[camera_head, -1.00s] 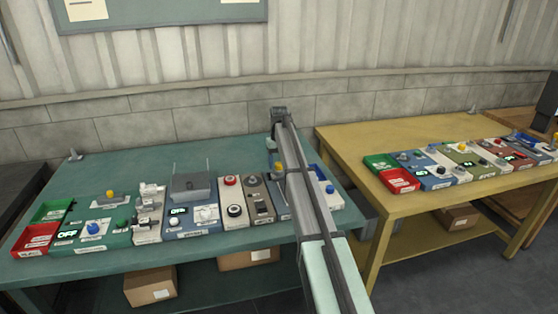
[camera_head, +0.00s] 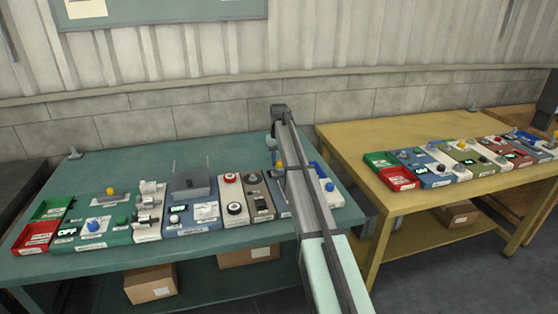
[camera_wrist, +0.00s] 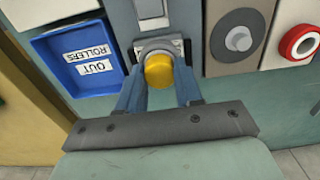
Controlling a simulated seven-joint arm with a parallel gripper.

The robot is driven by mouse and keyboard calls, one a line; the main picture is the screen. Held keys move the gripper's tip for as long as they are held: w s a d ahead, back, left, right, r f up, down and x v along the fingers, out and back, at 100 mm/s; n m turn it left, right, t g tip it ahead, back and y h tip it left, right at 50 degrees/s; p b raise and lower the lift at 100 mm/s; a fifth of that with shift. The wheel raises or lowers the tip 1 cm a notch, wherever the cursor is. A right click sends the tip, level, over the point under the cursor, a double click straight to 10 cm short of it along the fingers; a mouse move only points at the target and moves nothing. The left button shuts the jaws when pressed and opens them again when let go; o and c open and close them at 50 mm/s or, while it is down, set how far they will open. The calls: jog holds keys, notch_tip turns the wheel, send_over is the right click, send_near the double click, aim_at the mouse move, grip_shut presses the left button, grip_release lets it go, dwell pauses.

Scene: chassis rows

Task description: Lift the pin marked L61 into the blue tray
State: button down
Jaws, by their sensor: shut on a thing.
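The pin shows as a round yellow knob (camera_wrist: 158,70) on a grey metal fitting in the wrist view. It also shows in the head view (camera_head: 279,163), beside my arm. No L61 mark can be read. My gripper (camera_wrist: 158,84) is shut on the yellow knob, with one finger on each side. Whether the pin has risen out of its seat is hard to tell. The blue tray (camera_wrist: 38,58) lies just left of the pin in the wrist view, empty, with labels reading "OUT" and "ROLLERS".
A beige module with a red ring button (camera_wrist: 300,42) and a brown module with a grey dial (camera_wrist: 239,39) sit right of the pin in the wrist view. More modules line the teal table (camera_head: 110,165). A yellow table (camera_head: 400,125) stands at right.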

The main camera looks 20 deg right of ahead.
jog(key=shift+r, duration=0.2)
jog(key=shift+r, duration=2.8)
jog(key=d+r, duration=0.1)
jog(key=d, duration=1.2)
jog(key=shift+w+f, duration=0.15)
jog(key=shift+f, duration=2.15)
jog(key=shift+w+f, duration=0.1)
jog(key=shift+f, duration=2.15)
jog(key=c, duration=0.7)
grip_release()
